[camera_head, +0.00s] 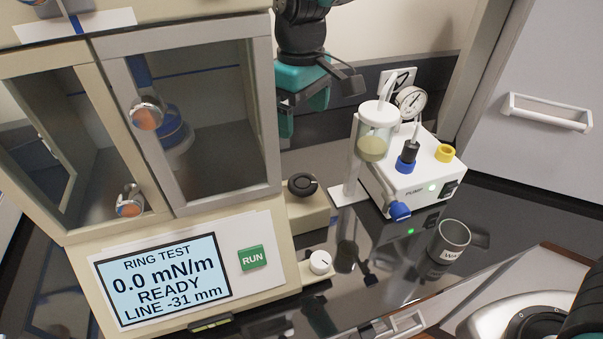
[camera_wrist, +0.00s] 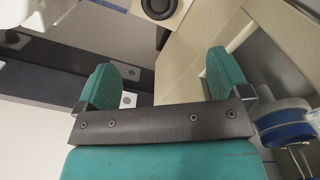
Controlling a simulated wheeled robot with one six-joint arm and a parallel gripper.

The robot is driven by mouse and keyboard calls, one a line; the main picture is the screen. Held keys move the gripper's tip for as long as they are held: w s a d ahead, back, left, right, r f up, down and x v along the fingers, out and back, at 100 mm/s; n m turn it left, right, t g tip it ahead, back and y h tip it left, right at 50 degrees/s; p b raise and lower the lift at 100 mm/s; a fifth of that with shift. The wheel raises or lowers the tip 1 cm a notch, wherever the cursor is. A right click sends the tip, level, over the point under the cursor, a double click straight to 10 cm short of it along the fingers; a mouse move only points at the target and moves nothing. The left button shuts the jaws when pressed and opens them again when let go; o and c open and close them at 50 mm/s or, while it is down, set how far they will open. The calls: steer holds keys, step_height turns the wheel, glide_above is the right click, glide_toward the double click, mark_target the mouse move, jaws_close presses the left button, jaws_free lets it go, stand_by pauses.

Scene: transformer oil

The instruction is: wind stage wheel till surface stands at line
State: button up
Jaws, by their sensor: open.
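The ring test instrument's screen (camera_head: 163,277) reads "0.0 mN/m", "READY" and "LINE -31 mm". A black round wheel (camera_head: 302,184) sits on a cream block at the instrument's right side; it also shows at the top edge of the wrist view (camera_wrist: 158,6). Below it is a white knob (camera_head: 320,262) with a dark mark. I cannot tell from labels which one is the stage wheel. A blue-banded vessel (camera_head: 172,130) stands behind the glass door; its liquid surface cannot be made out. My gripper (camera_head: 303,112) is open and empty, above and behind the wheel, touching nothing.
The glass doors (camera_head: 215,120) appear closed. A green RUN button (camera_head: 252,258) is beside the screen. The dark bench between is mostly clear.

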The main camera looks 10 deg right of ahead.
mark_target(302, 182)
step_height(302, 182, down, 16)
steer(key=p, duration=0.3)
steer(key=shift+d, duration=0.1)
steer(key=c, duration=0.9)
